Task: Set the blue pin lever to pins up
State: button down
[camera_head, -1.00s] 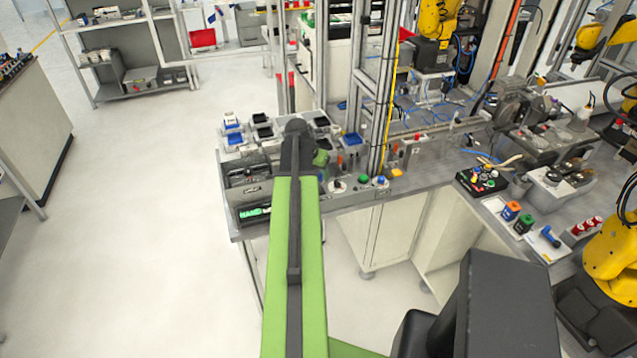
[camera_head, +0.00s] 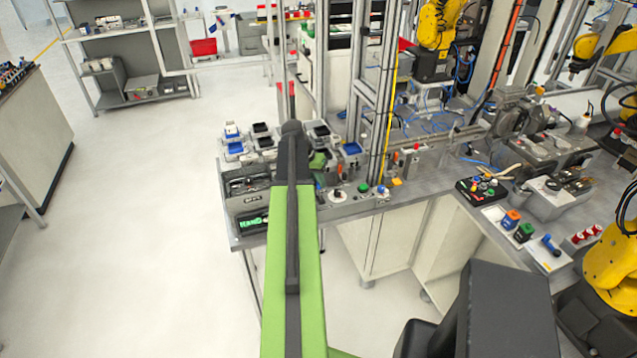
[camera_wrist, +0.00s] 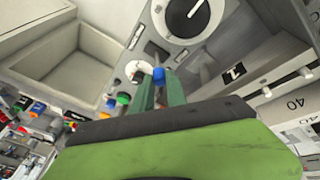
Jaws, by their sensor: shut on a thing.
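In the head view, my green arm reaches to the bench's left end and hides the gripper's tips and the lever.
The grey bench (camera_head: 345,209) carries small bins, buttons and a machine with green lettering (camera_head: 255,222). Upright metal posts (camera_head: 366,90) stand behind. The floor (camera_head: 150,200) to the left is clear.

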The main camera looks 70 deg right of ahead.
jog(key=shift+w+d+f+g+y, duration=0.3)
jog(key=shift+w+d+g+y, duration=0.2)
jog(key=shift+d+y, duration=0.15)
jog(key=shift+g+y+b, duration=0.3)
jog(key=shift+y+b, duration=0.05)
jog(key=c, duration=1.3)
grip_release()
jog(key=shift+c, duration=0.2)
jog(key=shift+r, duration=0.1)
jog(key=p+v, duration=1.6)
jog(key=v, duration=0.1)
jog(key=shift+w+a, duration=0.1)
jog(key=shift+w, duration=0.1)
